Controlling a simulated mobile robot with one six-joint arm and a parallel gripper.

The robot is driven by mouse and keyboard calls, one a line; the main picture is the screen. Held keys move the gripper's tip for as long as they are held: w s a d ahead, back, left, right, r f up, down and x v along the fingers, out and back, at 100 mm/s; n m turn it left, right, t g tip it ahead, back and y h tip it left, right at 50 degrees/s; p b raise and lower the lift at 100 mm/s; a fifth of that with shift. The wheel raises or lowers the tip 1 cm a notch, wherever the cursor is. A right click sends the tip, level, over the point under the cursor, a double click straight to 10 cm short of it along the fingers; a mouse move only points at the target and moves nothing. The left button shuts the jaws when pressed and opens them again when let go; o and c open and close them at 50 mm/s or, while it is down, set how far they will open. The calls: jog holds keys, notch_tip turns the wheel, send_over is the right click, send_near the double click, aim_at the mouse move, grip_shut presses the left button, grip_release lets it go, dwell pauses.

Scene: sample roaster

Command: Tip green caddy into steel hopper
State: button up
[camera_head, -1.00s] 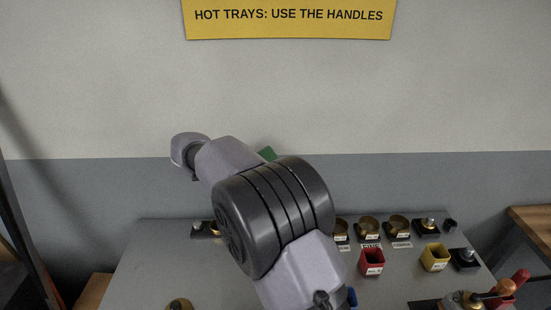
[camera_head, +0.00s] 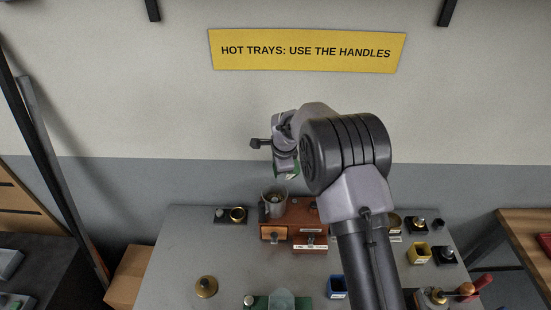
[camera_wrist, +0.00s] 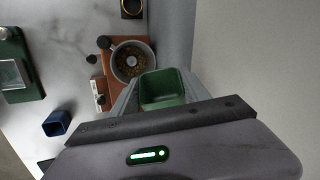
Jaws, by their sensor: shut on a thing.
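The green caddy (camera_wrist: 163,88) is between my gripper's fingers (camera_wrist: 152,95) in the wrist view. Its open mouth shows bare green walls, and I see no beans inside. In the head view, a bit of the green caddy (camera_head: 294,173) shows below my gripper (camera_head: 284,168), which is shut on it. The steel hopper (camera_head: 274,201) stands upright on a wooden box, below my gripper.
The wooden box (camera_head: 309,224) carries the hopper and has small drawers. A blue cup (camera_head: 338,287), a yellow cup (camera_head: 419,253) and a brass weight-like piece (camera_head: 206,286) stand on the grey table (camera_head: 190,250). The wall is behind.

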jog(key=shift+w+d+m+g+y+b, duration=0.25)
jog(key=shift+d+g+y+b, duration=0.2)
jog(key=shift+y+b, duration=0.3)
jog(key=shift+d+m+g+y, duration=0.25)
jog(key=shift+d+y, duration=0.05)
jog(key=shift+y, duration=0.75)
jog(key=shift+w+d+r+g+y, duration=0.15)
jog(key=shift+r+g+y, duration=0.1)
jog(key=shift+y, duration=0.35)
jog(key=shift+s+d+r+g+y, duration=0.15)
jog(key=shift+r+y, duration=0.1)
jog(key=shift+y, duration=0.35)
jog(key=shift+w+d+f+m+g+y, duration=0.15)
jog(key=shift+m+g+y, duration=0.1)
jog(key=shift+y, duration=0.25)
jog(key=shift+w+a+f+m+g+y, duration=0.15)
jog(key=shift+m+y, duration=0.1)
jog(key=shift+y, duration=0.25)
jog(key=shift+d+f+y+b, duration=0.1)
jog(key=shift+f+y+b, duration=0.35)
jog(key=shift+y+b, duration=0.55)
jog(key=g+y+b, duration=0.1)
jog(key=b, duration=0.2)
jog(key=shift+s+m, duration=0.1)
jog(key=shift+m, duration=0.3)
jog(key=shift+r+y+b, duration=0.3)
jog(key=shift+y+b, duration=0.3)
jog(key=shift+b, duration=0.1)
jog(key=shift+r, duration=0.15)
